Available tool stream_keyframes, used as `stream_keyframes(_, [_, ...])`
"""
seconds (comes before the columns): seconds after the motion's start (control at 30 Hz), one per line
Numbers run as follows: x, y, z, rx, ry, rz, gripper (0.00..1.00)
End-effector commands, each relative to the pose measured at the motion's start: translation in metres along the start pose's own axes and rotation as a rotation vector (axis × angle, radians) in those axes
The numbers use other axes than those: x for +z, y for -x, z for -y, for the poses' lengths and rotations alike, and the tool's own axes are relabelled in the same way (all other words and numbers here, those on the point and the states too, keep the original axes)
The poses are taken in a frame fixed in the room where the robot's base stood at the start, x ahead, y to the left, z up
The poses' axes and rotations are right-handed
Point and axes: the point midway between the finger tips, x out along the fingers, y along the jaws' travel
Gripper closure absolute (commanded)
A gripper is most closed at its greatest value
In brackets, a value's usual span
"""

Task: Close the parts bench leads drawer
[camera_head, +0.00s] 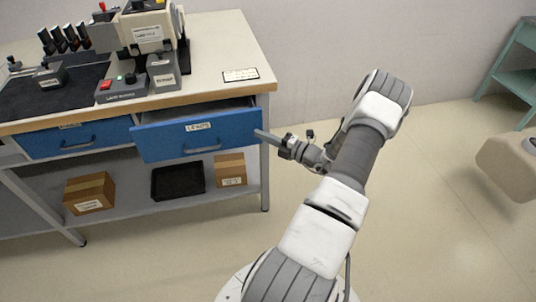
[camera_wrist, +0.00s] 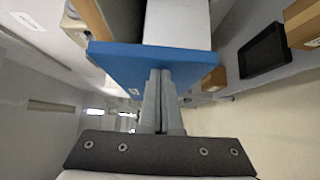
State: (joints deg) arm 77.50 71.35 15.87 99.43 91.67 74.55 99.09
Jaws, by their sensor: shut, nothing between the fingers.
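The leads drawer (camera_head: 170,134) is a blue drawer with a white LEADS label and a bar handle (camera_head: 203,148). It sits under the right half of the bench and is pulled partly out, with its inside showing behind the front. My gripper (camera_head: 262,135) is at the right end of the drawer front, fingers shut and empty. In the wrist view the shut fingertips (camera_wrist: 160,76) overlap the blue drawer front (camera_wrist: 118,58). They look close to or touching it; I cannot tell which. The handle is not clear in the wrist view.
A second blue drawer (camera_head: 50,142) to the left is shut. The bench top (camera_head: 215,50) carries a machine and small boxes. A lower shelf holds two cardboard boxes (camera_head: 89,193) and a black tray (camera_head: 178,181). The floor right of the bench is free around my arm.

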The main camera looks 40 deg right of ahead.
Motion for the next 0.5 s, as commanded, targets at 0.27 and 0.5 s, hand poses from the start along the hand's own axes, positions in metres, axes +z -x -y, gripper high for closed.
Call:
stream_keyframes(0.27, [0.049, -0.050, 0.005, 0.001, 0.003, 0.000, 1.00])
stream_keyframes(0.5, [0.076, -0.077, 0.003, 0.000, 0.002, -0.001, 1.00])
